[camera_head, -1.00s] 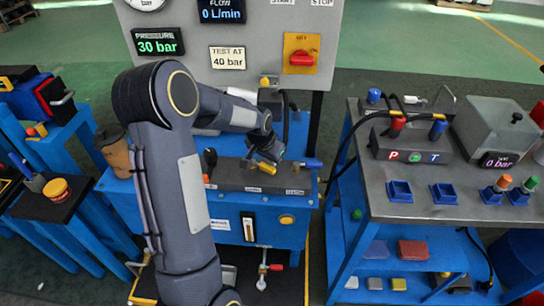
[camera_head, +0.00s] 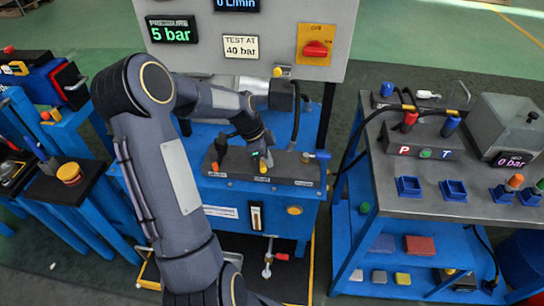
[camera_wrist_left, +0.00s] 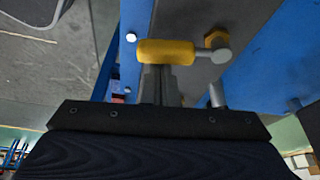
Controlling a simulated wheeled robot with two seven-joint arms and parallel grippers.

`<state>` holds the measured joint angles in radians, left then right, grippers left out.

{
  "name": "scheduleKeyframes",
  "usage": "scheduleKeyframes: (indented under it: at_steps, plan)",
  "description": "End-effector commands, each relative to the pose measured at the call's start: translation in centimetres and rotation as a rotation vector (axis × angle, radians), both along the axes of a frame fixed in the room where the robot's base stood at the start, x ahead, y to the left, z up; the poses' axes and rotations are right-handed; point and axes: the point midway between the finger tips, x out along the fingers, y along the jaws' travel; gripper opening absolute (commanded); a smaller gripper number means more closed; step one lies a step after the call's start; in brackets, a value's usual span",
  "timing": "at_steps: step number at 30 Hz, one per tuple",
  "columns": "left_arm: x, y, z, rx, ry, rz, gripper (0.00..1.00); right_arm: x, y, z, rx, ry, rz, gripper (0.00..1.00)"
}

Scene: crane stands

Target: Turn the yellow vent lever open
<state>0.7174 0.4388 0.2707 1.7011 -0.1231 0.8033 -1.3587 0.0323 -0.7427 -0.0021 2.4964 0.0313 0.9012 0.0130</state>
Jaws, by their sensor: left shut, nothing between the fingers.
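The yellow vent lever (camera_head: 264,168) sits on the dark valve block (camera_head: 225,172) of the blue bench, beneath the pressure panel. In the left wrist view its yellow handle (camera_wrist_left: 165,51) lies crosswise, joined at the right to a metal pivot with a brass nut. My left gripper (camera_head: 263,158) is shut and empty, right at the lever. In the wrist view its closed fingertips (camera_wrist_left: 156,80) are close behind the handle; whether they touch it I cannot tell. The pressure display (camera_head: 173,30) reads 5 bar. My right gripper is out of view.
A red switch (camera_head: 316,48) is on the grey panel. A blue-handled valve (camera_head: 320,155) stands at the block's right end. A black hose rises behind the block. The right bench (camera_head: 385,190) carries a P-T box, blue sockets and a grey case.

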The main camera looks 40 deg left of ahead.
Motion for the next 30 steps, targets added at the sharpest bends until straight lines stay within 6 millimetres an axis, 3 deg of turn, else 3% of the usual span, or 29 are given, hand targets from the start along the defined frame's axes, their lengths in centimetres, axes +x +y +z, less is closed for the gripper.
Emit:
scheduleKeyframes:
  at_steps: [30]
  plan:
    - [-0.74,0.65,-0.04,0.001,0.000,-0.035,0.00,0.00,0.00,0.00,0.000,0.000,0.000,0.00]
